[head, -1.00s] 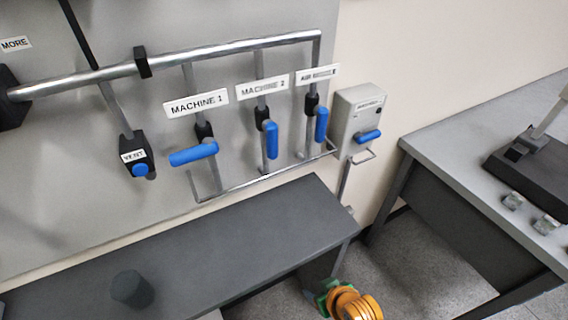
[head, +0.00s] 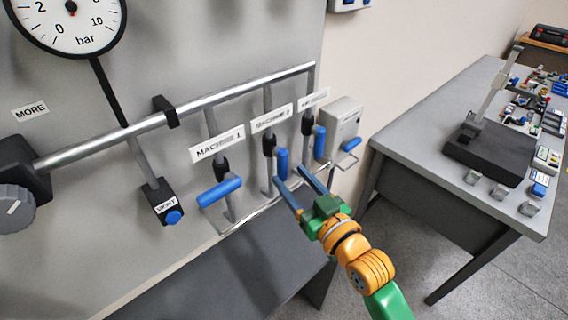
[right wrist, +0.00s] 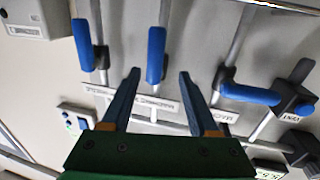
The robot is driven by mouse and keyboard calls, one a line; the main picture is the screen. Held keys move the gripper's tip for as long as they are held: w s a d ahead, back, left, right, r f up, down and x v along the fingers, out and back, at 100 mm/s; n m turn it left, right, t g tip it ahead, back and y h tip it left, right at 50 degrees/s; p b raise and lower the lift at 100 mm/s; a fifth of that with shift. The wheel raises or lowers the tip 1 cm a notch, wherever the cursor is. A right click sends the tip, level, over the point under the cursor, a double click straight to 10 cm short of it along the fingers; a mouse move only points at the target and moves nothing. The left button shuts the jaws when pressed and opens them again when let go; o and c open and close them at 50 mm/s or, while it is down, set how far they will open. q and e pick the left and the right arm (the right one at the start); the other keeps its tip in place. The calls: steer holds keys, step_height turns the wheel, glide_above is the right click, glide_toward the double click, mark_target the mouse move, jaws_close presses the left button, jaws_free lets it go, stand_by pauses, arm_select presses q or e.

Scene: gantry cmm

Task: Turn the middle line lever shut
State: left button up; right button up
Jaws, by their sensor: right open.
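The middle lever (head: 281,160) is a blue handle under the middle label, hanging in line with its vertical pipe. My right gripper (head: 290,177) is open, its two blue-grey fingers pointing at the wall just at the lever's lower end. In the right wrist view the middle lever (right wrist: 156,55) shows between the open fingertips (right wrist: 159,73), with gaps on both sides. I cannot tell whether the fingers reach around it in depth. The MACHINE 1 lever (head: 219,190) lies crosswise to its pipe. The right-hand lever (head: 319,142) hangs along its pipe. My left gripper is out of view.
A pressure gauge (head: 66,22), a grey knob (head: 14,208) and a VENT valve (head: 166,205) are on the left of the panel. A grey box (head: 342,122) is beside the right-hand lever. A dark bench (head: 215,275) is below; a grey table (head: 415,140) stands right.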

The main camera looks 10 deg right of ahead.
mark_target(286, 166)
steer(key=w, duration=0.4)
steer(key=shift+w+a+p, duration=0.1)
steer(key=shift+a+p, duration=0.15)
steer(key=shift+p, duration=0.1)
steer(key=shift+w+a+f, duration=0.1)
steer(key=shift+w+a, duration=0.05)
steer(key=shift+a, duration=0.3)
steer(key=shift+c, duration=0.5)
jaws_close()
